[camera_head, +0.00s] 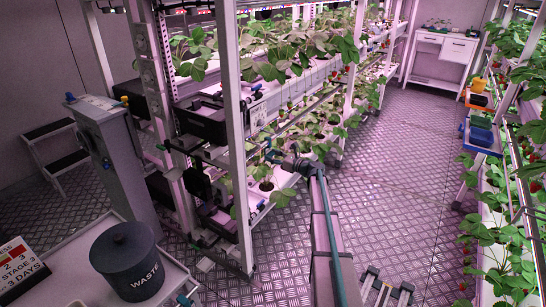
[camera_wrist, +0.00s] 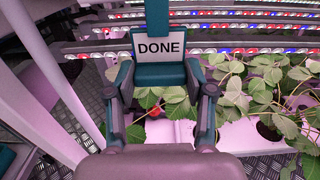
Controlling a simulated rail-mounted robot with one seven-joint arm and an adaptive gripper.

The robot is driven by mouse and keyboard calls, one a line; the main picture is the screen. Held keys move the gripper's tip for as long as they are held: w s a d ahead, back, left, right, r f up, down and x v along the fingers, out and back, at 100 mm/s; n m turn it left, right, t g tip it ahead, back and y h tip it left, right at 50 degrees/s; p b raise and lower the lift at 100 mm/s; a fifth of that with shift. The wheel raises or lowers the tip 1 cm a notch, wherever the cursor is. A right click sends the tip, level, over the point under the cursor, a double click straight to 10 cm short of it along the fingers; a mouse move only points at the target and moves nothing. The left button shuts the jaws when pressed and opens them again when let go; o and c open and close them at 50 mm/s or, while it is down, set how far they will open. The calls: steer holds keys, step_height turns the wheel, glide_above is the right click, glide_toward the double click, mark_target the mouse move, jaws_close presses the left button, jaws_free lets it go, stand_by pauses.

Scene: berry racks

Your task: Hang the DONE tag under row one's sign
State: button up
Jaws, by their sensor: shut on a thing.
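In the wrist view my gripper (camera_wrist: 158,78) is shut on the teal block at the lower part of the DONE tag (camera_wrist: 158,46). The tag's white face shows black letters, upright and facing the camera, and a teal strip rises behind it. In the head view my arm reaches to the left rack, and the gripper end is small and dark beside the leaves.
The left rack (camera_head: 234,130) holds leafy plants on several levels, with a white post at its front. A grey bin marked WASTE (camera_head: 127,262) stands on a trolley at lower left. A second plant rack is at right. The aisle floor (camera_head: 400,160) between is mostly clear.

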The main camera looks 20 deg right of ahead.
steer(key=o, duration=1.2)
steer(key=shift+c, duration=0.2)
steer(key=shift+s, duration=0.15)
steer(key=v, duration=1.1)
steer(key=shift+s+d, duration=0.3)
